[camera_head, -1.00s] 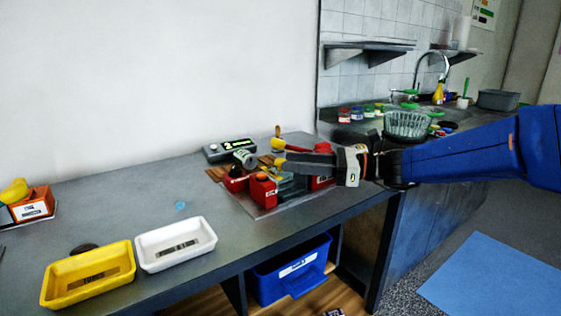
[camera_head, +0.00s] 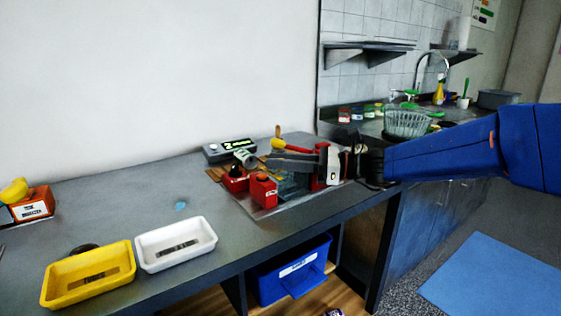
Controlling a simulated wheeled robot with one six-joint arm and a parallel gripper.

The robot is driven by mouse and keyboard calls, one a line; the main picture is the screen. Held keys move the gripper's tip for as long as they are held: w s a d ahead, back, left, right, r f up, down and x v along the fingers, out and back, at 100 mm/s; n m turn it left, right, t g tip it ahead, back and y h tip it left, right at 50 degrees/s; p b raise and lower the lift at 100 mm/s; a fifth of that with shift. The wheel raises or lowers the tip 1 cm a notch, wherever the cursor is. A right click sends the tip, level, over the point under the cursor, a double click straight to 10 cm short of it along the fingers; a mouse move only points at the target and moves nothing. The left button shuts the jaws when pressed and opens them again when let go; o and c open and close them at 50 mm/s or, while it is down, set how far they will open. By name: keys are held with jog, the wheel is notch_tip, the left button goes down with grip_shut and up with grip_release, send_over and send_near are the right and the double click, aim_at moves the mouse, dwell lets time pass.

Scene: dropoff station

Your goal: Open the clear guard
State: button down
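A bluish, see-through panel (camera_head: 293,186), which looks like the clear guard, shows among red blocks on the metal plate (camera_head: 268,212). It is partly hidden, and I cannot tell its exact position. My gripper (camera_head: 274,160) reaches in from the right and points left, just above and behind the panel. Its dark fingers overlap in this view, so the gap between them is not clear. I cannot tell whether it touches anything. A red block (camera_head: 263,192) stands in front, another red part (camera_head: 235,180) to its left, and a third red part (camera_head: 320,180) under my wrist.
A red and yellow handle (camera_head: 290,147) lies behind my gripper. A dark box with a green display (camera_head: 230,149) sits at the back. White (camera_head: 208,237) and yellow (camera_head: 120,262) trays stand at the left front. A blue bin (camera_head: 315,248) sits below the bench.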

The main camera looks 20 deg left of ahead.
jog(key=w+d, duration=0.3)
jog(key=w, duration=0.1)
jog(key=w+d, duration=0.4)
jog(key=shift+w+d, duration=0.1)
jog(key=shift+w, duration=0.1)
jog(key=c, duration=1.5)
grip_release()
jog(key=shift+c, duration=0.2)
jog(key=w+d, duration=0.1)
jog(key=d, duration=1.6)
jog(key=shift+w+d, duration=0.15)
